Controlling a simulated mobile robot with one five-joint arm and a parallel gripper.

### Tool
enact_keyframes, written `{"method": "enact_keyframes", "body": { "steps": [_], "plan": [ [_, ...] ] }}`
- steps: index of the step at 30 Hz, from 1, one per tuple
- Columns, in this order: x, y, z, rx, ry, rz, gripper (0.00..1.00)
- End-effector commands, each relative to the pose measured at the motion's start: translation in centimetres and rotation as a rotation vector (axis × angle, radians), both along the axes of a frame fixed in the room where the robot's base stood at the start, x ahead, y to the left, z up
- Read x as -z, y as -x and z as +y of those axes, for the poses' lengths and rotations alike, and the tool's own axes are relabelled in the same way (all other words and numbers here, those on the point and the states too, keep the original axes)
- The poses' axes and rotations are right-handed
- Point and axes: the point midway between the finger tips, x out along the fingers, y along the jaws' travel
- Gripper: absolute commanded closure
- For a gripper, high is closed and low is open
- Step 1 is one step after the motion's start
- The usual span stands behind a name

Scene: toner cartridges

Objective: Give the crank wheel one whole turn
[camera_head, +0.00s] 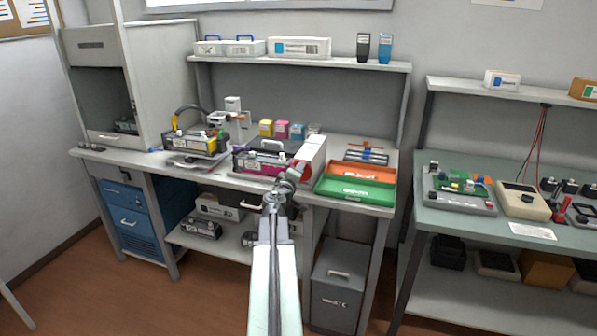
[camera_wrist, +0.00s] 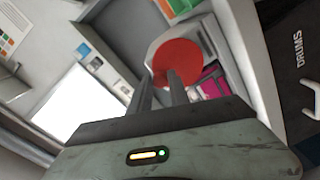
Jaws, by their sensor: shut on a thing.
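The crank wheel (camera_wrist: 178,60) is a red disc on the side of a pale machine in the wrist view. In the head view, a small part of the red wheel (camera_head: 304,171) shows at the front of the white housing (camera_head: 313,152). My gripper (camera_wrist: 160,86) reaches up to the wheel, with its fingertips against the disc's lower edge in the wrist view. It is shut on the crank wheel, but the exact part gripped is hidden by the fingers. In the head view, my gripper (camera_head: 290,180) is at the bench's front edge.
A cartridge with a magenta strip (camera_head: 262,162) lies left of the housing. An orange tray (camera_head: 362,172) and a green tray (camera_head: 355,190) are to its right. A yellow-striped cartridge (camera_head: 194,142) stands farther left. A grey bin (camera_head: 340,283) is under the bench.

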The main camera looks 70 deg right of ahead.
Motion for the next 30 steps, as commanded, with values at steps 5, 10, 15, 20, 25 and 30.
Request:
{"method": "enact_keyframes", "body": {
  "steps": [5,10,15,20,25,30],
  "plan": [
    [0.0,-0.1,0.1,-0.001,-0.001,0.0,1.0],
    [0.0,-0.1,0.1,-0.001,-0.001,0.0,0.56],
    [0.0,-0.1,0.0,-0.001,0.0,0.001,0.56],
    [0.0,0.0,0.3,-0.001,0.0,0.002,0.56],
    [-0.1,0.2,2.3,-0.002,0.0,0.002,0.56],
    [-0.2,0.5,5.9,-0.003,0.0,0.002,0.56]
  ]
}}
